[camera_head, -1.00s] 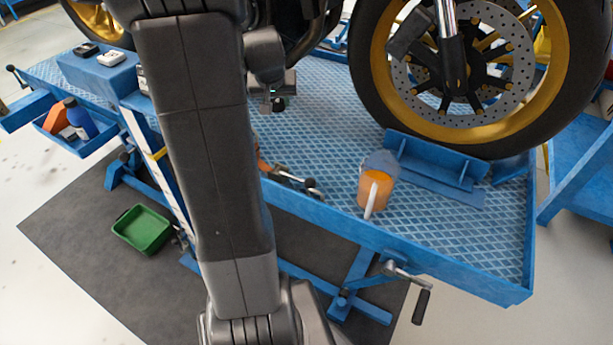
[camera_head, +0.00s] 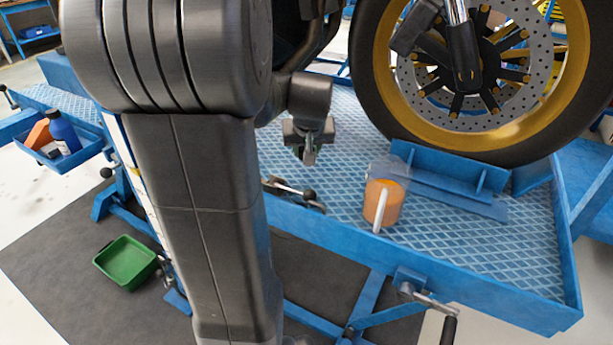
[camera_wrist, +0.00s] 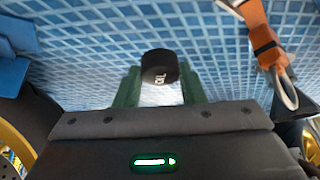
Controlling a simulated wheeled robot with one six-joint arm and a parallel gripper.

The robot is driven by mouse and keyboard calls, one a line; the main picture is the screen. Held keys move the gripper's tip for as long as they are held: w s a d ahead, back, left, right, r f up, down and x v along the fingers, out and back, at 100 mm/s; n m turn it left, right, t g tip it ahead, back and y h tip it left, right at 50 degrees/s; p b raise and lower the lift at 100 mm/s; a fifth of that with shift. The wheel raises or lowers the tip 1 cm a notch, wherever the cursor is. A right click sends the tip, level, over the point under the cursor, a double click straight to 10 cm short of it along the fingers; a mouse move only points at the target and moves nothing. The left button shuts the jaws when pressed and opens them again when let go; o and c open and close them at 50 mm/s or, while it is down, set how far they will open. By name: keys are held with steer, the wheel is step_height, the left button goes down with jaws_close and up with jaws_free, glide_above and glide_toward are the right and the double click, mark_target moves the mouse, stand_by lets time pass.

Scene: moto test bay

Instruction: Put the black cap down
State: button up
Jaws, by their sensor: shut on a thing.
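The black cap (camera_wrist: 160,66) is round with white lettering on its side. In the wrist view it sits between the green fingers of my gripper (camera_wrist: 161,90), which is shut on it. The blue patterned deck of the lift table (camera_wrist: 90,70) lies beyond the cap; I cannot tell the gap between them. In the head view my gripper (camera_head: 308,155) hangs over the table, left of the clear jug of orange liquid. The cap cannot be made out there.
The clear jug (camera_head: 384,200) stands near the table's front edge. A strap with metal fittings (camera_head: 290,190) lies left of it, showing orange in the wrist view (camera_wrist: 262,42). The motorcycle wheel (camera_head: 480,80) stands behind. A green tray (camera_head: 127,262) is on the floor mat.

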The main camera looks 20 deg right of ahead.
mark_target(306, 175)
steer(key=shift+f+b, duration=0.75)
steer(key=shift+f, duration=2.35)
steer(key=shift+f, duration=0.3)
steer(key=o, duration=1.2)
steer(key=shift+r, duration=0.1)
steer(key=shift+r, duration=0.3)
steer(key=p+v, duration=0.3)
steer(key=v, duration=0.8)
steer(key=shift+s+r, duration=0.25)
steer(key=shift+r, duration=0.1)
steer(key=shift+f, duration=0.1)
